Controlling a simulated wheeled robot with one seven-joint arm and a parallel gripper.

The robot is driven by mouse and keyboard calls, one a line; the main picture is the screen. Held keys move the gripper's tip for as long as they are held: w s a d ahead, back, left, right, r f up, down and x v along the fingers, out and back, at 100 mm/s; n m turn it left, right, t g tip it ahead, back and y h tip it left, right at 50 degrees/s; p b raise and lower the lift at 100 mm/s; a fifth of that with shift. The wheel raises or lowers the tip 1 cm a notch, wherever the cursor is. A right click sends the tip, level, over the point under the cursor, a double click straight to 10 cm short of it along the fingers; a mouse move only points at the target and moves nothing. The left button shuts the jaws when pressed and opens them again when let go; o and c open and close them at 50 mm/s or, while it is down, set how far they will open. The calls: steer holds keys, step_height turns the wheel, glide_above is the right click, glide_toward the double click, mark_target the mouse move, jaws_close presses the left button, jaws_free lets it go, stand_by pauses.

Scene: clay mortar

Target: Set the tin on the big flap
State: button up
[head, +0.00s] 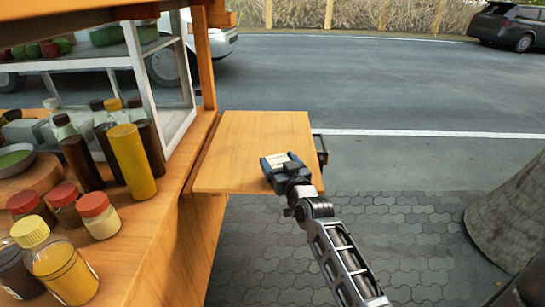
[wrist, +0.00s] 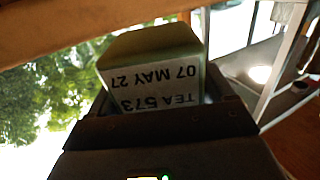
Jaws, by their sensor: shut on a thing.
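The tin (wrist: 155,75) is pale green with a white label reading "TEA 573" and "07 MAY 27", which appears upside down in the wrist view. My gripper (wrist: 158,105) is shut on it. In the head view my gripper (head: 279,163) is over the right part of the big flap (head: 235,150), a flat light-wood panel sticking out from the cart's side. Only a small pale part of the tin (head: 276,159) shows there between the jaws. I cannot tell whether the tin touches the flap.
The cart counter (head: 150,225) at left holds sauce bottles, a yellow bottle (head: 131,150), red-lidded jars (head: 98,214) and a glass case (head: 155,85). The rest of the flap is bare. A dark bracket-like piece (head: 321,148) is at its right edge. A tree trunk (head: 510,220) stands at right.

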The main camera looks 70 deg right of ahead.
mark_target(274, 155)
steer(key=shift+w+d, duration=0.5)
steer(key=shift+w, duration=0.05)
steer(key=x, duration=0.3)
steer(key=shift+w+d, duration=0.15)
steer(key=shift+d, duration=0.05)
steer(key=shift+f+b, duration=0.45)
steer(key=shift+f, duration=0.3)
steer(key=shift+f, duration=0.1)
steer(key=o, duration=1)
steer(key=shift+o, duration=0.2)
